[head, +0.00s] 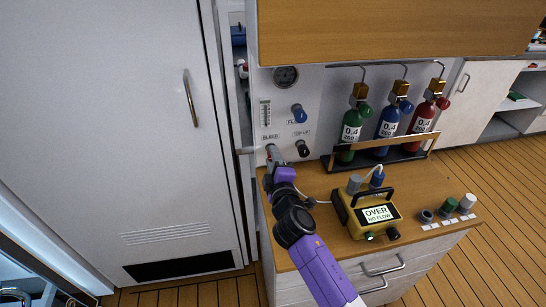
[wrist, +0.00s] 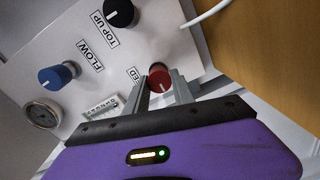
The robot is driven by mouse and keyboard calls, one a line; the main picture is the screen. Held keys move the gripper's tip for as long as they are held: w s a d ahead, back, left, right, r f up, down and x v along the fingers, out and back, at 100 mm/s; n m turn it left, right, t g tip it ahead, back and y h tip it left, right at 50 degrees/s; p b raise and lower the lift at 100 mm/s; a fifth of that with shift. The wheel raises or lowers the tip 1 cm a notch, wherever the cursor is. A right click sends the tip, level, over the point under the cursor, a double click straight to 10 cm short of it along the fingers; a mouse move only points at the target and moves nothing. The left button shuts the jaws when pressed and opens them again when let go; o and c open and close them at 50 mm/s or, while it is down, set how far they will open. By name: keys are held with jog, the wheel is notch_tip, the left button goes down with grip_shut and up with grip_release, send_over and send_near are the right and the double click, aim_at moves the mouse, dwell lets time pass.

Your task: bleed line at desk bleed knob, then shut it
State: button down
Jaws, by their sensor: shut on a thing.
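The red bleed knob (wrist: 159,77) is on the white panel (wrist: 140,45), between my fingertips in the wrist view. My gripper (wrist: 160,88) is shut on it, one finger on each side. In the head view my gripper (head: 272,155) reaches the panel's lower left, just under the "BLEED" label, and mostly hides the knob. The blue flow knob (head: 299,114) and black top-up knob (head: 302,148) are to the right of it. They also show in the wrist view, blue (wrist: 58,75) and black (wrist: 121,13).
A yellow meter (head: 368,211) on the desk reads "OVER NO FLOW". A gauge (head: 286,77) tops the panel. Green, blue and red cylinders (head: 388,122) stand in a rack on the right. Loose caps (head: 449,205) lie at the desk's front right. A tall white door (head: 120,120) is left.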

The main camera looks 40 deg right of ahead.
jog(key=n+p, duration=0.1)
jog(key=n, duration=0.3)
jog(key=shift+f+n+h+p, duration=0.1)
jog(key=shift+n+h+p, duration=0.2)
jog(key=shift+n, duration=1.7)
jog(key=c, duration=1.1)
grip_release()
